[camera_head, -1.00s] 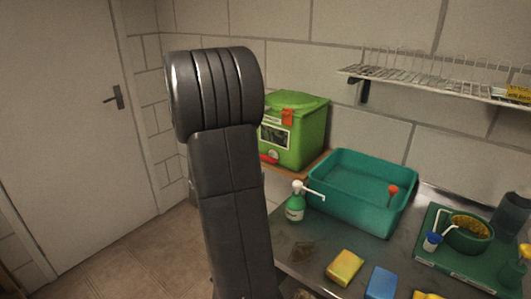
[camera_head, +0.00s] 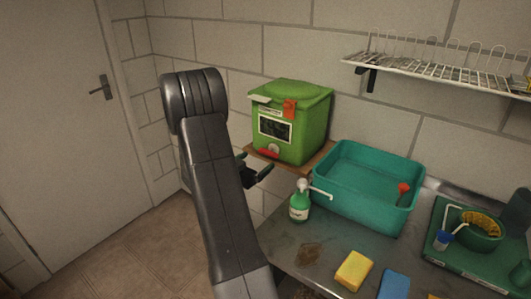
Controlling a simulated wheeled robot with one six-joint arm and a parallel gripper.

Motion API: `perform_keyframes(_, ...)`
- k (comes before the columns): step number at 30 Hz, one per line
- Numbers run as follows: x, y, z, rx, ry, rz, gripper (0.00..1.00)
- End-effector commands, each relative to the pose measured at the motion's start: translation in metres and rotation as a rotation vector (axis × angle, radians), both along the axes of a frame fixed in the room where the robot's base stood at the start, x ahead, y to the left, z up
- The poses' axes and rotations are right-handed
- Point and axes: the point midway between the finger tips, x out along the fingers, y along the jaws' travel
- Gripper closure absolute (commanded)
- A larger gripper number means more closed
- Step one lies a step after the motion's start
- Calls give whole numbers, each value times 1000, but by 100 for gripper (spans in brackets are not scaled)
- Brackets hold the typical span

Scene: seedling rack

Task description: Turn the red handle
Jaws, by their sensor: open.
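A green lidded box (camera_head: 311,128) stands on a small wooden ledge against the wall. A small red handle (camera_head: 268,153) shows low on its front, under a dark panel and beside a pale round spot. An orange-red clip (camera_head: 290,109) is at the box's upper edge. My gripper (camera_head: 256,168) is open and empty, just below and left of the red handle in the picture. It appears apart from the handle, though the depth between them is hard to tell. Part of my gripper is hidden behind my arm.
A teal basin (camera_head: 345,205) with a red-headed tool and a green pump bottle (camera_head: 299,207) stand on the metal counter (camera_head: 325,247). A yellow sponge (camera_head: 354,271) and a blue one (camera_head: 393,285) lie in front. A wire rack (camera_head: 440,72) hangs on the right wall.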

Motion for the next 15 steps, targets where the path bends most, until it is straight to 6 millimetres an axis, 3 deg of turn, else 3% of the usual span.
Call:
perform_keyframes(7, 36, -27, 2, 1, -1, -2, 5)
perform_keyframes(15, 51, -37, 1, 1, -1, 1, 5)
